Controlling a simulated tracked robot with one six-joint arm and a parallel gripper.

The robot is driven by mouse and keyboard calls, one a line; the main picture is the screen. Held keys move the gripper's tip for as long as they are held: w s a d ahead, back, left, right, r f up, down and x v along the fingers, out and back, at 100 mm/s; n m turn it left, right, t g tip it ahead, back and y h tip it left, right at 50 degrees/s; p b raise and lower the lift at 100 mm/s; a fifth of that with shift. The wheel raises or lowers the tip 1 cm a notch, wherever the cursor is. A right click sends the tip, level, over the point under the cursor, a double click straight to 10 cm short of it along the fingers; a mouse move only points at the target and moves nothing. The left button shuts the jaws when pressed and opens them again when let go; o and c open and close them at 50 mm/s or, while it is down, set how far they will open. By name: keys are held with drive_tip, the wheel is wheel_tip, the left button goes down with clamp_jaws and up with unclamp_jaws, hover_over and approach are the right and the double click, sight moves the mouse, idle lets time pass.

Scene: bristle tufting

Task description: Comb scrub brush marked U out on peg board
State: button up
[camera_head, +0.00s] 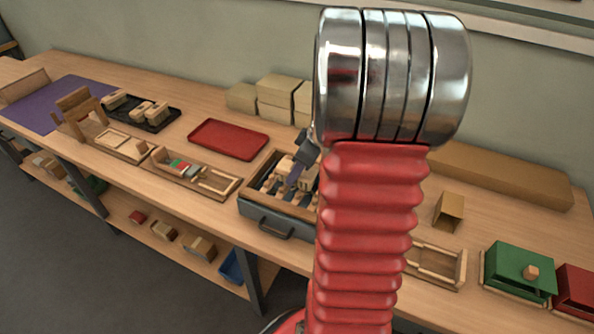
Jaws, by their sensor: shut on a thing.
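A dark framed box with a front handle (266,226) stands mid-bench. Wooden peg-like pieces stick up inside it, over a dark floor, and it may be the peg board. My gripper (295,172) is over this box, pointing down, partly hidden behind my red arm. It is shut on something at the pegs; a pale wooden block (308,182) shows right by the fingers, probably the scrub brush. I cannot read a U on it. Its bristles, and whether they touch the pegs, are hidden or too small to tell.
A red tray (228,139) lies empty behind left. A black tray (143,112) holds several wooden brush-like blocks, beside a purple mat (58,105). Wooden holders (190,172) stand left of the box. A green box (519,268) is at right. Cartons (277,97) stand along the wall.

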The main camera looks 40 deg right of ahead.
drive_tip(key=shift+s+a, duration=0.2)
drive_tip(key=shift+a, duration=0.35)
drive_tip(key=shift+s+a, duration=0.2)
drive_tip(key=shift+a, duration=0.3)
drive_tip(key=shift+d, duration=0.1)
drive_tip(key=shift+w+d, duration=0.25)
drive_tip(key=shift+d, duration=0.35)
drive_tip(key=shift+w+d, duration=0.2)
drive_tip(key=shift+d, duration=0.45)
drive_tip(key=shift+w+d, duration=0.25)
drive_tip(key=shift+d, duration=0.35)
drive_tip(key=shift+d, duration=0.1)
drive_tip(key=shift+w+d+f, duration=0.1)
drive_tip(key=shift+w+d, duration=0.1)
drive_tip(key=shift+d, duration=0.4)
drive_tip(key=shift+w+d+f, duration=0.1)
drive_tip(key=shift+w+d, duration=0.15)
drive_tip(key=shift+d, duration=0.35)
drive_tip(key=shift+w+d, duration=0.2)
drive_tip(key=shift+d, duration=0.4)
drive_tip(key=shift+r, duration=0.1)
